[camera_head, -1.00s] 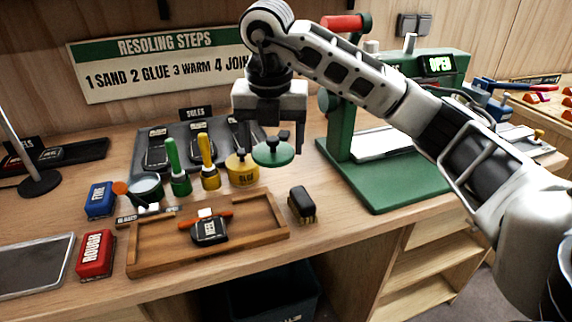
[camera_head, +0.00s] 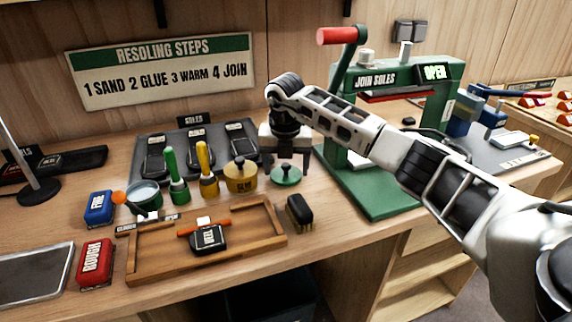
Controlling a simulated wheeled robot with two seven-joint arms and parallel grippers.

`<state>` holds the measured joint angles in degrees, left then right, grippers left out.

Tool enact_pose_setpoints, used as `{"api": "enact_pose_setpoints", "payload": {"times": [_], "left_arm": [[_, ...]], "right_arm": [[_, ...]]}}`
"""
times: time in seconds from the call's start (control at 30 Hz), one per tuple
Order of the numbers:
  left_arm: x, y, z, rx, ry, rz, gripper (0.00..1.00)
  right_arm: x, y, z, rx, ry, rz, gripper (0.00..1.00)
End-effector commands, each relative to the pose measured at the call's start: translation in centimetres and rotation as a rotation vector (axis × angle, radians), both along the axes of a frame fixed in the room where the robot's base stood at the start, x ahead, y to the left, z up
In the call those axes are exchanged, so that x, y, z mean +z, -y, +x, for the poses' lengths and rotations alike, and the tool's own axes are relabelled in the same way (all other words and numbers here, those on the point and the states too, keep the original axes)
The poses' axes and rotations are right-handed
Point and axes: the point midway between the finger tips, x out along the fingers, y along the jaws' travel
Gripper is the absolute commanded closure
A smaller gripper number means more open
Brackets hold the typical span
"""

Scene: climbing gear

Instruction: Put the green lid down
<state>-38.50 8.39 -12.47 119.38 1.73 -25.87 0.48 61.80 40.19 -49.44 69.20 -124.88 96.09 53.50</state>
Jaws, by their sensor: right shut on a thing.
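The green lid (camera_head: 286,177) is a round disc with a dark knob, low at the table top just right of the yellow glue pot (camera_head: 240,176). My right gripper (camera_head: 287,166) is above and around the lid, shut on it. The lid looks level and at or very near the wood; I cannot tell whether it touches. An open green pot (camera_head: 143,194) with a pale inside stands at the left. My left gripper is not in view.
A wooden tray (camera_head: 150,270) holds a black heel piece. Green (camera_head: 178,190) and yellow (camera_head: 208,185) handled brushes stand left of the glue pot. The green press (camera_head: 385,205) stands close on the right.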

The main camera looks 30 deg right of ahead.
Motion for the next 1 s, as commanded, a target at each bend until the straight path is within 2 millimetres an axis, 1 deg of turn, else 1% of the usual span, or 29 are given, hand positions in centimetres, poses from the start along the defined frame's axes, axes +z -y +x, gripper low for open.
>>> {"api": "enact_pose_setpoints", "payload": {"times": [0.07, 0.27, 0.4, 0.43, 0.67, 0.77, 0.87, 1.0], "left_arm": [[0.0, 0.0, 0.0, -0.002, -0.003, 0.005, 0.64], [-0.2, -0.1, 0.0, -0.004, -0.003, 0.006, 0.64], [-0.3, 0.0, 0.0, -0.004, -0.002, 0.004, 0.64], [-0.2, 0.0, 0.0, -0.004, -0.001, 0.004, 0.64], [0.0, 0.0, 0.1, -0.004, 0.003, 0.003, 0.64], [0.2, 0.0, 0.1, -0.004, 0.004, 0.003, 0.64], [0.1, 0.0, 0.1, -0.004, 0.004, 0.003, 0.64], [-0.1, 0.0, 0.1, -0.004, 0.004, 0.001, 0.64]], "right_arm": [[-0.4, 0.0, 0.0, -0.001, 0.001, 0.002, 0.51], [-0.4, 0.0, 0.0, -0.001, 0.003, 0.001, 0.51], [-0.9, 0.0, 0.0, -0.001, 0.001, 0.000, 0.51], [-0.8, 0.0, 0.0, -0.001, 0.003, 0.001, 0.21], [-0.7, 0.0, 0.0, -0.002, 0.002, 0.000, 0.20], [-0.4, 0.0, 0.0, -0.002, 0.003, 0.001, 0.20], [0.5, -0.1, 0.0, -0.001, 0.005, 0.000, 0.20], [2.9, -0.3, -0.3, -0.001, 0.007, 0.000, 0.20]]}}
